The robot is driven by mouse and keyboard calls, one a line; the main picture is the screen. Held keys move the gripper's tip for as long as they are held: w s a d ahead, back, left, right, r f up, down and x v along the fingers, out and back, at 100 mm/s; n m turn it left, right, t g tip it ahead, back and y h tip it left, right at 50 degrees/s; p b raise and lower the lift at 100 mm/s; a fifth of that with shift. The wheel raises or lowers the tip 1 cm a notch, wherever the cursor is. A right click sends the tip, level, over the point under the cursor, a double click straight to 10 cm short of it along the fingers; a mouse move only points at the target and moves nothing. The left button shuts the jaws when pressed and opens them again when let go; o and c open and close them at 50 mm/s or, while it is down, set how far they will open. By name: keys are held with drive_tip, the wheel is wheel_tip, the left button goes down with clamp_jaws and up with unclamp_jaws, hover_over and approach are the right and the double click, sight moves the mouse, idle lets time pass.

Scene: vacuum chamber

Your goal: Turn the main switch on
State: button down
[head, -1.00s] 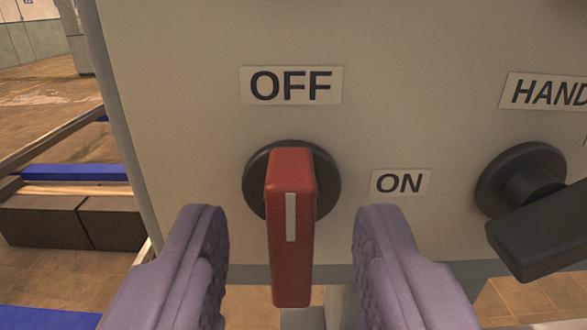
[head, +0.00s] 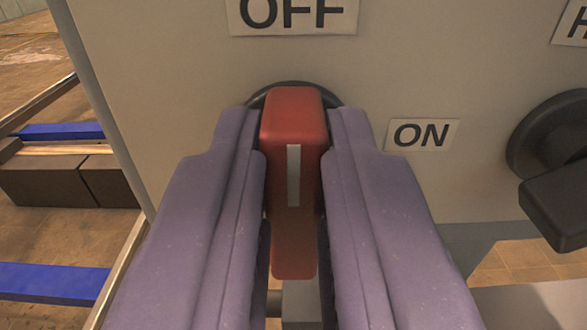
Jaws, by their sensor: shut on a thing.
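The main switch is a red handle (head: 293,140) on a round black base (head: 300,90) on a pale panel. Its white stripe is upright, and the handle's end with the stripe lies below the OFF label (head: 292,14). The ON label (head: 421,134) is to the right of the handle. My gripper (head: 293,165) has two purple padded fingers, one on each side of the red handle, shut on it. The fingers cover most of the black base and the handle's sides.
A second, black handle (head: 560,200) on a black base sticks out from the panel at the right, beyond the ON label. The panel's left edge (head: 110,110) shows. Beyond it, brown blocks (head: 65,181) and blue strips (head: 50,283) lie at floor level.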

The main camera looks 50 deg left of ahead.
drive_tip(key=shift+r+m, duration=0.1)
drive_tip(key=shift+m, duration=0.2)
drive_tip(key=m, duration=0.1)
drive_tip(key=m+p, duration=0.2)
drive_tip(key=shift+w+d+m, duration=0.2)
drive_tip(key=shift+w+m, duration=0.05)
drive_tip(key=shift+m, duration=0.05)
drive_tip(key=shift+w+d+f+m+p, duration=0.1)
drive_tip(key=shift+f+m+p, duration=0.15)
drive_tip(key=shift+m+p, duration=1.55)
drive_tip(key=shift+w+d+f+m+p, duration=0.15)
drive_tip(key=shift+m+p, duration=0.7)
drive_tip(key=shift+m, duration=1.9)
drive_tip(key=shift+w+d+f+m+p, duration=0.1)
drive_tip(key=shift+f+m+p, duration=0.2)
drive_tip(key=shift+m+p, duration=1.5)
drive_tip(key=shift+m+b, duration=0.4)
drive_tip(key=shift+m, duration=0.15)
drive_tip(key=c, duration=1.1)
unclamp_jaws()
drive_tip(key=shift+a+f, duration=0.1)
drive_tip(key=shift+f, duration=0.05)
